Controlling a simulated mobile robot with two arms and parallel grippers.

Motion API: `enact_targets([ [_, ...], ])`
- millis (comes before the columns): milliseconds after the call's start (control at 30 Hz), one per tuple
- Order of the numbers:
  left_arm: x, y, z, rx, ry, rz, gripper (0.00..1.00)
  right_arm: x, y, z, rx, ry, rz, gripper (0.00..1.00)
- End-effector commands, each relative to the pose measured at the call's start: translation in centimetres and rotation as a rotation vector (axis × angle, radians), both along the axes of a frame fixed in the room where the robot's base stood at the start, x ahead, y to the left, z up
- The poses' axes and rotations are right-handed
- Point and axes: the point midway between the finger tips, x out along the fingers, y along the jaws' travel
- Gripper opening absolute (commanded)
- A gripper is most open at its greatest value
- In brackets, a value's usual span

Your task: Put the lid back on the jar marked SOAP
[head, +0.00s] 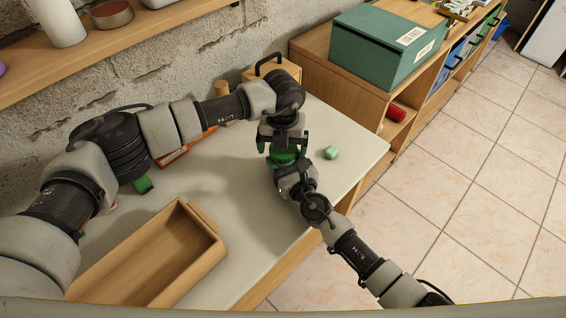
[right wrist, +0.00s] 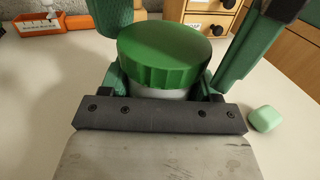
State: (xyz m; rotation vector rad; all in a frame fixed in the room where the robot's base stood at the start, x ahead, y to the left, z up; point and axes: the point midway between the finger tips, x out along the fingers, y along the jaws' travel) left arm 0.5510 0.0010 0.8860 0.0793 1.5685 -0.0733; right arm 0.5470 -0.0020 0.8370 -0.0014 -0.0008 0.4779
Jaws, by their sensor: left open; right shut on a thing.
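A green ribbed lid (right wrist: 165,52) sits at the top of a pale jar (right wrist: 160,93), level as far as I can see. It also shows in the head view (head: 284,156) between my two grippers. No label shows on the jar's visible part, and I cannot tell whether the lid is fully seated. My right gripper (right wrist: 162,88) is shut on the jar's body below the lid. My left gripper (head: 283,146) is open above the jar, with its fingers on either side of the lid and apart from it in the right wrist view.
An open wooden box (head: 207,262) stands at the table's front. A small drawer unit (right wrist: 208,20) and an orange bin (right wrist: 40,27) are behind. The table's right edge is near.

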Motion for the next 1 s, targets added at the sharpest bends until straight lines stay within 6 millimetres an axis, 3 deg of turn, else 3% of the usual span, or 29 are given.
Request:
enact_targets([
  [367, -0.1, -0.3, 4.2, -0.006, 0.001, -0.006, 0.97, 0.0, 0.1, -0.1, 0.001, 0.003, 0.002, 0.00],
  [733, -0.1, -0.2, 4.6, -0.004, 0.001, 0.014, 0.92, 0.0, 0.0, 0.0, 0.000, 0.001, 0.001, 0.00],
  [1000, -0.1, -0.2, 6.8, -0.006, 0.001, 0.308, 0.92, 0.0, 0.0, 0.0, 0.000, 0.001, 0.001, 0.00],
])
